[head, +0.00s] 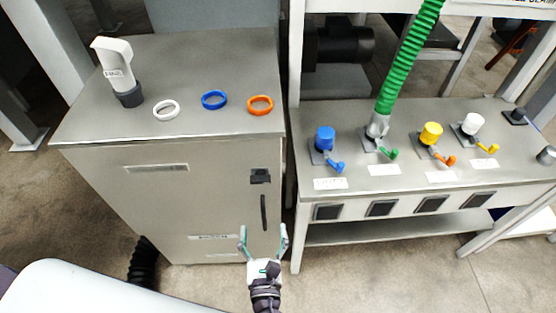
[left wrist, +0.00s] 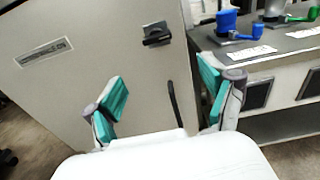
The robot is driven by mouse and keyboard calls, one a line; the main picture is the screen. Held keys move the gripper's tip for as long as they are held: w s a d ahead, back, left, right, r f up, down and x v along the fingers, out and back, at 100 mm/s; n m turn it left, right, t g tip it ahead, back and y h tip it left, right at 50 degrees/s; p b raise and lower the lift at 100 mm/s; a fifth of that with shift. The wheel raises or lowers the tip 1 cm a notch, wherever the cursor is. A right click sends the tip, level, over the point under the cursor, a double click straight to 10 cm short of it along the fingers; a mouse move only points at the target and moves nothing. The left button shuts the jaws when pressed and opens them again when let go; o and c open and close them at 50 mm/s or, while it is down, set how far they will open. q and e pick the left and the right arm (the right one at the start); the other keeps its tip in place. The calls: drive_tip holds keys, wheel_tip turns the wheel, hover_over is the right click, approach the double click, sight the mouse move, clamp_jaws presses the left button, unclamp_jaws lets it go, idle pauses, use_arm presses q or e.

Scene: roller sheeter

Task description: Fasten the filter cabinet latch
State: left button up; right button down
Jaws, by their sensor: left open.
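The filter cabinet (head: 200,200) is a grey metal box on the left in the head view, with its front door facing me. A small black latch (head: 260,176) sits near the upper right edge of the door; it also shows in the left wrist view (left wrist: 157,34). A black vertical handle (head: 264,212) is below the latch. My left gripper (head: 264,238) is open and empty in front of the door, below the latch. Its teal-padded fingers (left wrist: 165,100) are spread in the left wrist view, with the handle seen between them. My right gripper is not seen.
White, blue and orange rings (head: 260,105) and a white-and-grey handled tool (head: 118,72) are on the cabinet top. To the right, a bench (head: 410,165) carries several coloured valves and a green hose (head: 408,60). A narrow gap separates cabinet and bench.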

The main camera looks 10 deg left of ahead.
use_arm(q)
drive_tip(key=r, duration=0.1)
drive_tip(key=p, duration=0.2)
approach(260, 182)
drive_tip(key=w, duration=0.2)
drive_tip(key=p+x, duration=0.1)
drive_tip(key=x, duration=0.5)
drive_tip(key=shift+a, duration=0.2)
drive_tip(key=shift+x, duration=0.9)
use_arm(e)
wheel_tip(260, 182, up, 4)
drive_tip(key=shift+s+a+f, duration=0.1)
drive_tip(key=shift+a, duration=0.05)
use_arm(q)
drive_tip(key=c, duration=1.2)
drive_tip(key=shift+o, duration=0.2)
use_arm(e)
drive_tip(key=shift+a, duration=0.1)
use_arm(q)
drive_tip(key=shift+f, duration=0.1)
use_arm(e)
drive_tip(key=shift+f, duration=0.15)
